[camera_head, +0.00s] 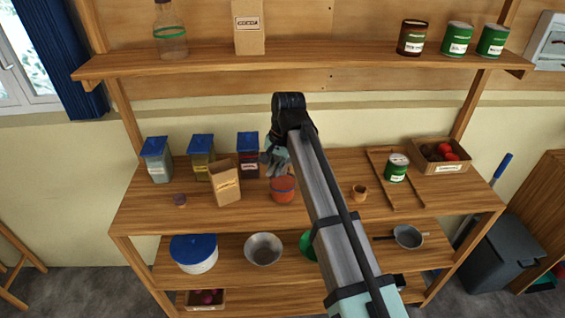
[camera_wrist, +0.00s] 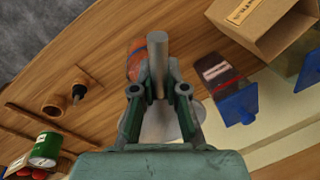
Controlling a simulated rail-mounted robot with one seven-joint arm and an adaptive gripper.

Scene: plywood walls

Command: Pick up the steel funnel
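The steel funnel (camera_wrist: 158,58) is in my gripper (camera_wrist: 160,88) in the wrist view. Its grey spout stands out between the fingertips, and its pale cone shows behind the fingers. The two fingers are closed in on it from both sides. In the head view my gripper (camera_head: 272,160) hangs beyond the end of my arm, above the worktop and just over a red-orange pot. The funnel is mostly hidden there by the arm and fingers. The spout's free end shows clear of the pot in the wrist view.
The red-orange pot (camera_head: 282,190) stands right below. A cardboard box (camera_head: 225,182) and several blue-lidded jars (camera_head: 201,155) stand to the left. A small wooden cup (camera_head: 359,192) and green can (camera_head: 396,168) are to the right. An upper shelf (camera_head: 310,57) runs above.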

